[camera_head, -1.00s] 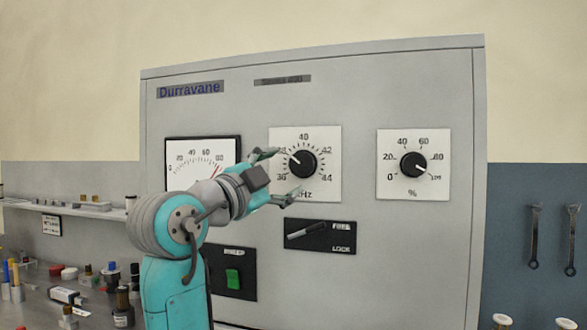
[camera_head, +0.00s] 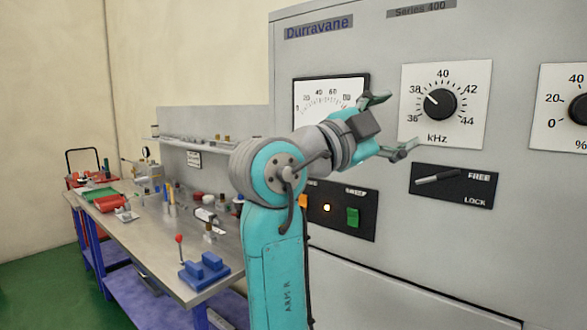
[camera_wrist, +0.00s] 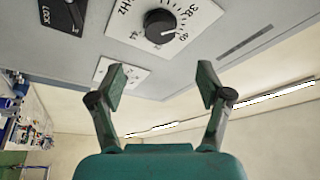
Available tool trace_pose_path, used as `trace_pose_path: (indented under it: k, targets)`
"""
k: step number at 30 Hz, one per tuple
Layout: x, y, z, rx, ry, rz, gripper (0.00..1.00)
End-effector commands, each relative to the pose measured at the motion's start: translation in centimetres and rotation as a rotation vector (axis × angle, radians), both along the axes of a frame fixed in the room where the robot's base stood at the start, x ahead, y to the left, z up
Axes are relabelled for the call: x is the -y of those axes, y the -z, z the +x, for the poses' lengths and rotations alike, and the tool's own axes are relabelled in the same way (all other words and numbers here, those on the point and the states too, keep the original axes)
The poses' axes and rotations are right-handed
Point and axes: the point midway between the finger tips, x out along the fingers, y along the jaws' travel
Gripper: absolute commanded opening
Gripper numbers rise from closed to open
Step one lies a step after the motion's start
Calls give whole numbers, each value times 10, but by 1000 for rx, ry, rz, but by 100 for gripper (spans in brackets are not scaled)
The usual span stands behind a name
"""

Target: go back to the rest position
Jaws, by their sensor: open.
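My gripper (camera_head: 389,127) is open and empty in the head view. It is in front of the grey Durravane cabinet (camera_head: 400,250), between the meter (camera_head: 330,97) and the kHz knob (camera_head: 440,104). In the wrist view, my gripper's two fingers (camera_wrist: 160,88) are spread with nothing between them. The kHz knob also shows in the wrist view (camera_wrist: 160,27), beyond the fingertips and apart from them. The kHz knob's pointer is near 38 in the head view.
The FREE/LOCK lever (camera_head: 436,178) is below the kHz knob. A workbench (camera_head: 140,232) with several small items stands left. Green floor (camera_head: 40,300) is clear at far left.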

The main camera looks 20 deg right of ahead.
Motion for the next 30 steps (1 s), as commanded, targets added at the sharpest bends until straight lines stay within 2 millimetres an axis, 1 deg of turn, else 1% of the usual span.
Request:
trace_pose_path:
  k: [2,5,8,11,12,14,15,17,19,23,24,29,30]
  targets:
    - [0,2,2,-7,-2,-4,77]
    - [-1,15,10,-39,-17,-28,77]
    - [-4,41,24,-106,-48,-78,77]
    - [-9,76,42,-192,-95,-144,77]
    - [-11,91,49,-228,-116,-171,77]
    - [-14,114,57,-276,-146,-210,77]
    - [-16,129,62,-311,-166,-235,77]
    - [-19,153,68,-358,-197,-273,77]
    - [-22,181,74,-412,-235,-314,77]
    - [-29,233,79,-507,-304,-386,77]
    - [-32,250,80,-535,-328,-408,77]
    - [-40,314,75,-638,-418,-485,77]
    - [-42,330,72,-663,-440,-503,77]
